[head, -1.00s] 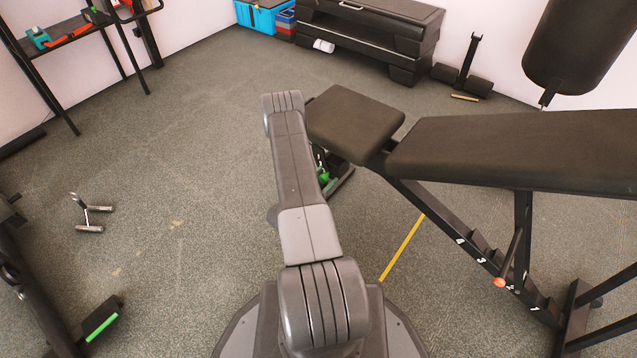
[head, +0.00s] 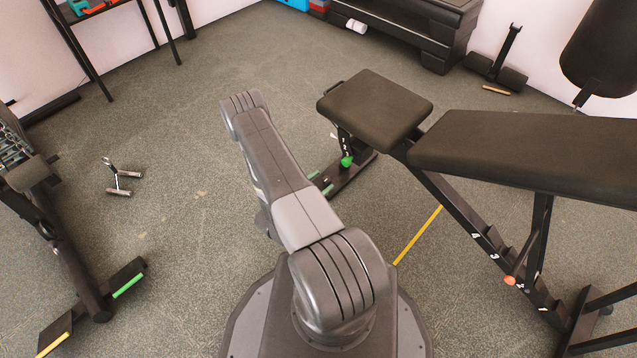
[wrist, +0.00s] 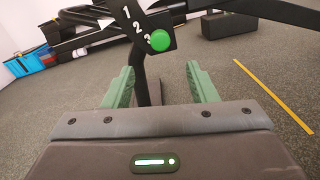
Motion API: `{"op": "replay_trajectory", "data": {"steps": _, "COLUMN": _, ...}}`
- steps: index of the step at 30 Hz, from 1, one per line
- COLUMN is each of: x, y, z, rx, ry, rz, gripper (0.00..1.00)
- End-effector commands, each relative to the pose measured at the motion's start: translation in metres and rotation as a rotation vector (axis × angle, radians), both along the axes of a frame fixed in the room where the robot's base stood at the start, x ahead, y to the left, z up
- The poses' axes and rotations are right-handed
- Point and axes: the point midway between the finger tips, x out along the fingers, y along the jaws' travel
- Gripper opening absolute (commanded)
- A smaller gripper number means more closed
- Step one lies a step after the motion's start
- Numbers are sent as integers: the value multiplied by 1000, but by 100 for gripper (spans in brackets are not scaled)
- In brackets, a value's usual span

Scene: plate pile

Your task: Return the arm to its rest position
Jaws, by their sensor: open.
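My gripper (wrist: 160,72) shows in the wrist view with its two green fingers spread apart and nothing between them. Beyond the fingers are a black bench post and a green knob (wrist: 160,41) with white numbers beside it. I cannot tell the exact distance to them. In the head view my arm (head: 275,175) reaches forward and to the left from my base.
A weight bench with a seat (head: 376,108) and long backrest (head: 530,150) stands close on the right. A metal handle (head: 122,178) lies on the left floor. Gym equipment (head: 50,230) lines the left edge. Open floor (head: 200,110) lies ahead-left. A yellow strip (head: 418,236) marks the floor.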

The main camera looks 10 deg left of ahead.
Motion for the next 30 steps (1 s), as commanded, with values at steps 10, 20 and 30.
{"op": "replay_trajectory", "data": {"steps": 10, "x": -3, "y": 2, "z": 0, "rx": 0, "ry": 0, "rz": 0, "gripper": 52}}
{"op": "replay_trajectory", "data": {"steps": 20, "x": -3, "y": 2, "z": 0, "rx": 1, "ry": -1, "rz": 0, "gripper": 52}}
{"op": "replay_trajectory", "data": {"steps": 30, "x": 16, "y": -13, "z": -1, "rx": 2, "ry": -1, "rz": -4, "gripper": 52}}
